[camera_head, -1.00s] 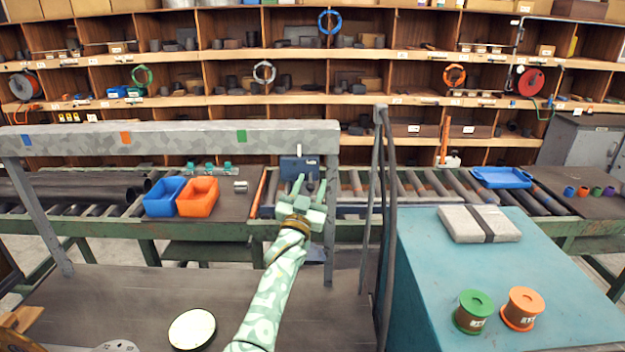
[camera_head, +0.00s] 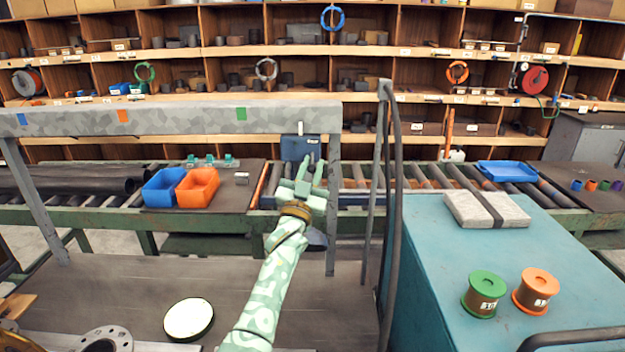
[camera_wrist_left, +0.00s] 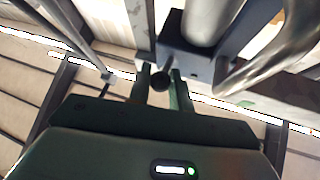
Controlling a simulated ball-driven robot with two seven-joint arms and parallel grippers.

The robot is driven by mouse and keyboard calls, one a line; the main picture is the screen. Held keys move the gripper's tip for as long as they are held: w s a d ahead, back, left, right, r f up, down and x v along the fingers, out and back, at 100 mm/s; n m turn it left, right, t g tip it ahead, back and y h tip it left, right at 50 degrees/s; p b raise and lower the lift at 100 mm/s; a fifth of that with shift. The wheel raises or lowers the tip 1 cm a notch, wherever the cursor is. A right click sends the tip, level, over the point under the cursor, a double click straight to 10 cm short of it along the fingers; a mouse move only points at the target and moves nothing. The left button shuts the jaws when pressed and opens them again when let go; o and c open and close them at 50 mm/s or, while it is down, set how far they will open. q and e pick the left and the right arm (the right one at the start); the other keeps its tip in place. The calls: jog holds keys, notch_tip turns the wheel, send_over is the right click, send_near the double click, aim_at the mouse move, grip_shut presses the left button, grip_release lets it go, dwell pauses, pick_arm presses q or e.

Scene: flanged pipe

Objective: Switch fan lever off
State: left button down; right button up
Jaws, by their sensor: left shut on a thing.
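A dark blue box (camera_head: 300,148) with a white upright stub on top hangs by the right end of the grey overhead rail (camera_head: 180,118). My left gripper (camera_head: 309,166) is in front of the box, fingers pointing up and away. In the left wrist view, a small dark round knob (camera_wrist_left: 160,82) sits between the fingertips of my left gripper (camera_wrist_left: 160,75). I take the knob to be the fan lever's end. The fingers are shut on it, just below a dark box (camera_wrist_left: 186,55). The lever's shaft is mostly hidden. My right gripper is not in view.
A grey post (camera_head: 334,205) and dark hoses (camera_head: 390,200) stand just right of my left arm. A teal cabinet (camera_head: 430,270) with two spools is farther right. Blue (camera_head: 163,188) and orange (camera_head: 198,188) bins sit left. A round pale-topped can (camera_head: 189,320) lies low left.

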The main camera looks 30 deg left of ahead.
pick_arm(q)
jog(key=c, duration=1.3)
grip_release()
jog(key=shift+w+a+f, duration=0.15)
jog(key=b+v, duration=0.1)
jog(key=v, duration=1.5)
